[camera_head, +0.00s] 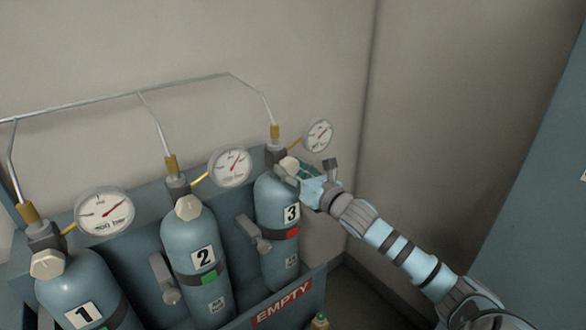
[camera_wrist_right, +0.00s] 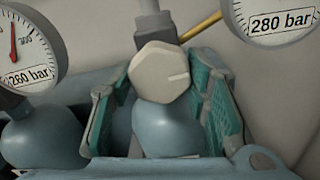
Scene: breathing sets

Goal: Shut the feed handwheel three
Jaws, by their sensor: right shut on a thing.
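Feed handwheel three (camera_head: 289,164) is a cream, faceted knob on the neck of the blue cylinder marked 3 (camera_head: 270,205). In the right wrist view the handwheel (camera_wrist_right: 161,72) is in the middle, with a line mark on its face pointing right. My right gripper (camera_head: 298,170) reaches in from the right and is shut on the handwheel. Its green-padded fingers (camera_wrist_right: 160,92) stand on both sides of the handwheel in the wrist view; the exact contact is hard to see. My left gripper is not in view.
Cylinder 2 (camera_head: 190,250) and cylinder 1 (camera_head: 75,285) stand to the left with similar knobs. Gauge three (camera_head: 317,134) is close behind my gripper; gauge two (camera_head: 230,166) is left. A pipe (camera_head: 130,94) runs above. An EMPTY sign (camera_head: 282,303) is in front.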

